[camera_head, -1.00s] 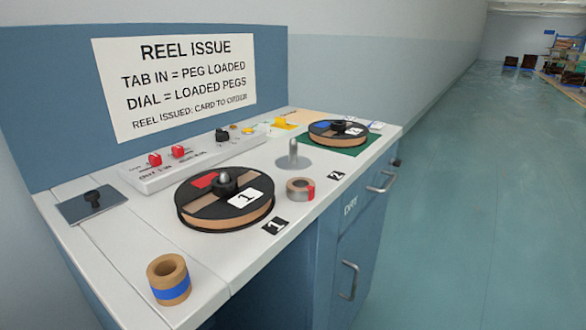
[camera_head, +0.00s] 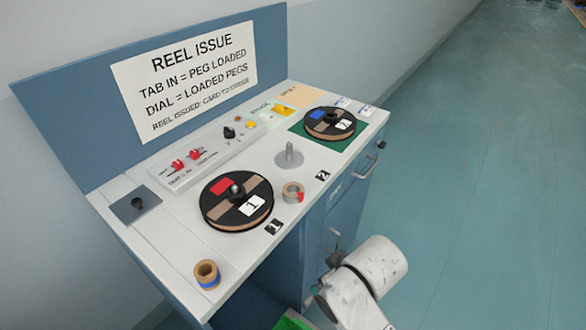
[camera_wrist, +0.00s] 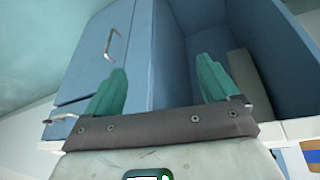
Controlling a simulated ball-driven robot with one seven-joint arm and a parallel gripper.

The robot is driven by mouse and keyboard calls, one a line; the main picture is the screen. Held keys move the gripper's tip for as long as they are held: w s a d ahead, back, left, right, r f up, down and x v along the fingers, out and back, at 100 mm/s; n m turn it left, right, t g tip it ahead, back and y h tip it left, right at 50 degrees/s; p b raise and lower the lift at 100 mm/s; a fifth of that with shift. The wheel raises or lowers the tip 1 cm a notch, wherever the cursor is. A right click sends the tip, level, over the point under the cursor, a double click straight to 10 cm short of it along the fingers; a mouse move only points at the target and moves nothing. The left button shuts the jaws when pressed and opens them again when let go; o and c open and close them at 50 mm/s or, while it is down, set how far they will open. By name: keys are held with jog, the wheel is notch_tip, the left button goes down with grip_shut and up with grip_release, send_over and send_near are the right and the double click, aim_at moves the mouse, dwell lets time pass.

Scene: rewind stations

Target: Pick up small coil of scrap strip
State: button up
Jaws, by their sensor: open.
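A small coil (camera_head: 292,192), grey-tan with a red patch on its side, lies on the worktop beside the metal peg, right of the reel at label 1. It looks like the scrap strip coil, though its material is too small to tell. A tan, open-centred roll with a blue band (camera_head: 207,274) stands at the worktop's front left. In the wrist view my gripper (camera_wrist: 160,72) is open and empty, its teal fingers spread before the blue cabinet front. My arm shows low in the head view, below the worktop and apart from the coil; the fingertips are not clear there.
A black reel with a red patch (camera_head: 237,203) sits left of the coil. The bare peg (camera_head: 289,155) stands just behind it. A second reel (camera_head: 329,124) lies on a green mat. The drawer handle (camera_head: 364,168) juts out at right. The floor at right is clear.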

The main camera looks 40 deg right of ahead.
jog(key=w+d+r+m+g+h+p, duration=0.15)
jog(key=w+d+r+m+p, duration=0.3)
jog(key=w+d+r, duration=0.45)
jog(key=w+d+r+m+h+p, duration=0.2)
jog(key=w+d+r+m+p, duration=0.15)
jog(key=d+r+m, duration=0.5)
notch_tip(320, 180, up, 2)
jog(key=m+g+y, duration=0.2)
jog(key=g+y, duration=0.1)
jog(key=y, duration=0.2)
send_over(293, 189)
jog(key=f, duration=0.5)
jog(key=shift+s+a, duration=0.2)
jog(key=shift+s, duration=0.05)
jog(key=shift+w+d+f+p, duration=0.1)
jog(key=shift+f+p, duration=0.25)
jog(key=shift+f, duration=1)
jog(key=shift+w+d+f+p, duration=0.1)
jog(key=shift+f+p, duration=0.25)
jog(key=shift+f, duration=0.95)
jog(key=shift+c, duration=0.2)
jog(key=c, duration=1.1)
